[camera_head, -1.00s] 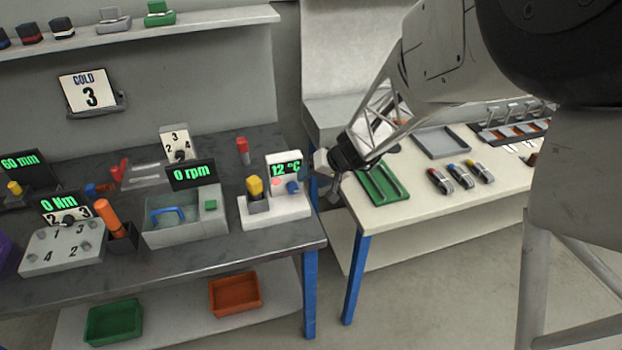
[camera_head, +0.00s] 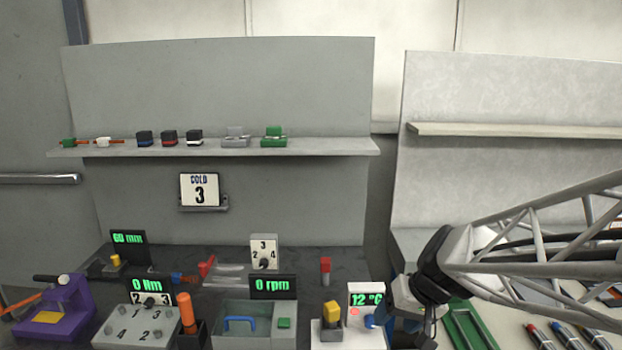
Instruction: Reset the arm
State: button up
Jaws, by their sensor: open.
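My arm comes in from the right edge as a light grey lattice link with a black wrist ring. My gripper (camera_head: 408,328) is at the lower right, just right of the 12 °C display unit (camera_head: 361,298) and left of the green tray (camera_head: 470,326). Its jaws are open, and I see nothing held between them. The fingers are small and dark, and their contact with anything around them cannot be told.
A dark bench holds a purple press (camera_head: 58,312), a numbered box (camera_head: 137,326) and a 0 rpm unit (camera_head: 254,322). Markers (camera_head: 540,336) lie at right. The air above the bench is clear.

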jog(key=s+d+r+h, duration=0.1)
jog(key=s+r+h, duration=0.1)
jog(key=s, duration=0.6)
jog(key=s+r+h, duration=0.2)
jog(key=s+r, duration=0.2)
jog(key=s, duration=0.4)
jog(key=shift+d+r+h, duration=0.35)
jog(key=shift+r+h, duration=0.05)
dwell(3.2)
jog(key=w+a+f+m+t+y, duration=0.1)
jog(key=w+f+t, duration=1)
jog(key=w+f, duration=1.2)
jog(key=shift+w+a, duration=0.3)
jog(key=shift+w, duration=0.55)
jog(key=shift+w, duration=0.1)
